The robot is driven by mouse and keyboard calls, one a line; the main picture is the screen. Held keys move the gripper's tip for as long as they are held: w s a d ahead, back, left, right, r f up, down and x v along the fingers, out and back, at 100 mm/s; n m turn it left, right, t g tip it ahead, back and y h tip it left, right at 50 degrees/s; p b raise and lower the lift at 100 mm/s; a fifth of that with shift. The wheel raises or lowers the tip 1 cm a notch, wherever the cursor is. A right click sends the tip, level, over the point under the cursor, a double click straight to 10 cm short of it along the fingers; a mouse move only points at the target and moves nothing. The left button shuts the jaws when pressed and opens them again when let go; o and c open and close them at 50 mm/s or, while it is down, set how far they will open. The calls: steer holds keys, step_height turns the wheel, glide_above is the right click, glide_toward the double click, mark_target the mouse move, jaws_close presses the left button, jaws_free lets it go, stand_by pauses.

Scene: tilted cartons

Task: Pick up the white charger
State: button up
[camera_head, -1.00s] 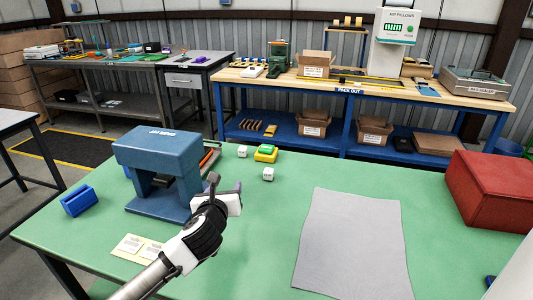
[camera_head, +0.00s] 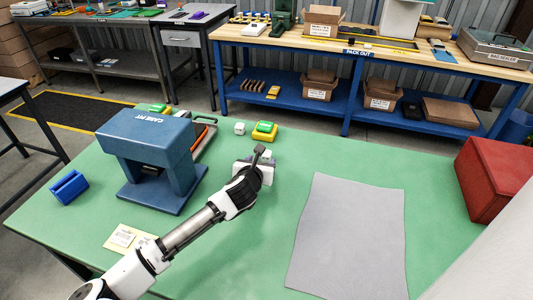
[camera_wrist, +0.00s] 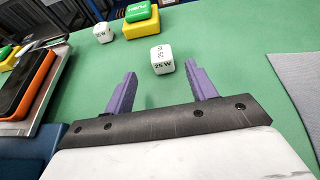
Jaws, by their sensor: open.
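A white cube-shaped charger (camera_wrist: 162,60) marked "25 W" sits on the green table in the wrist view, just beyond and between my fingertips. My gripper (camera_wrist: 163,78) is open, its purple fingers spread and empty. A second, similar white cube (camera_wrist: 103,32) stands farther off to the left; it also shows in the head view (camera_head: 239,128). In the head view my gripper (camera_head: 259,160) is right of the blue press and hides most or all of the nearer charger.
A yellow block with a green button (camera_wrist: 138,18) stands behind the chargers. An orange-edged device (camera_wrist: 25,82) lies on a tray at left. The blue press (camera_head: 155,155) stands left of my arm. A grey mat (camera_head: 348,235) lies right, a red box (camera_head: 495,178) beyond it.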

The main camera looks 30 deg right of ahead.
mark_target(265, 157)
steer(key=shift+f+p+x, duration=0.15)
steer(key=shift+p+x, duration=0.6)
steer(key=shift+x, duration=1.05)
steer(key=shift+f+p+x, duration=0.1)
steer(key=shift+p+x, duration=0.6)
steer(key=shift+x, duration=1.15)
steer(key=shift+s, duration=0.15)
steer(key=shift+c, duration=0.2)
steer(key=c, duration=1)
steer(key=shift+r, duration=0.1)
steer(key=shift+c, duration=0.2)
